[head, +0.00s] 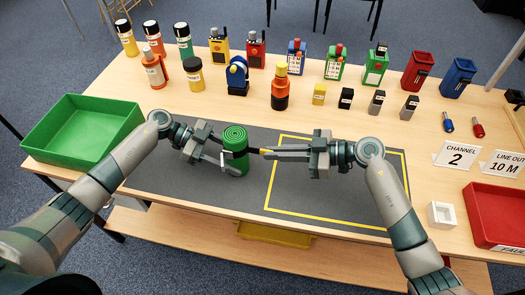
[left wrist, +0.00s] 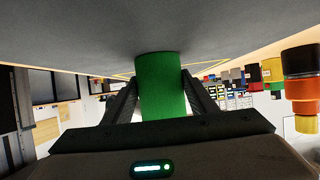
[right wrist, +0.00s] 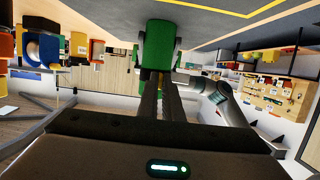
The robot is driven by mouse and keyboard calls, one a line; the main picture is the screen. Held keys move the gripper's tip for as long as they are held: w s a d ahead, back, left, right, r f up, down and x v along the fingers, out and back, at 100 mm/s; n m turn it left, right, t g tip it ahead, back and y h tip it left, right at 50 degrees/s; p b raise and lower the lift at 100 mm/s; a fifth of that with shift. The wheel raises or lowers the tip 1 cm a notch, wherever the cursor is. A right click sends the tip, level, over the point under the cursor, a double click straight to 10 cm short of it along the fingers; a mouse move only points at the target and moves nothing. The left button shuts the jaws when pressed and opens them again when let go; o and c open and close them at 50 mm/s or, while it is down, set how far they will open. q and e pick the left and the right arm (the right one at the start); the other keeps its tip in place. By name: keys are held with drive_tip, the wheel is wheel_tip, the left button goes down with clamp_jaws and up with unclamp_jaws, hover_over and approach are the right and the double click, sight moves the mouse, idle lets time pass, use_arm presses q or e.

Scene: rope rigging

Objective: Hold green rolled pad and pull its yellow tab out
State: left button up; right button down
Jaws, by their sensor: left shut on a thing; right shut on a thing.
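The green rolled pad (head: 235,150) stands upright on the grey mat, near its middle. My left gripper (head: 228,160) is shut around the pad from the left; in the left wrist view its fingers sit on both sides of the green roll (left wrist: 160,85). My right gripper (head: 268,152) reaches in from the right with its fingers close together at the pad's side. A small yellow bit of the tab (head: 264,151) shows at those fingertips.
The grey mat (head: 195,188) has a yellow outlined area on the right, which is empty. A green tray (head: 85,128) stands at left and a red tray (head: 497,215) at right. Bottles, radios and several small blocks line the back. A white block (head: 441,214) is at right.

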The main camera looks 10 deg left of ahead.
drive_tip(key=shift+d, duration=0.3)
idle(0.5)
drive_tip(key=c, duration=1.8)
unclamp_jaws()
drive_tip(key=shift+c, duration=0.2)
drive_tip(key=shift+d, duration=0.15)
drive_tip(key=shift+v, duration=2.95)
use_arm(q)
drive_tip(key=o, duration=1.3)
drive_tip(key=shift+c, duration=0.2)
drive_tip(key=shift+a, duration=0.1)
use_arm(e)
drive_tip(key=shift+r, duration=0.1)
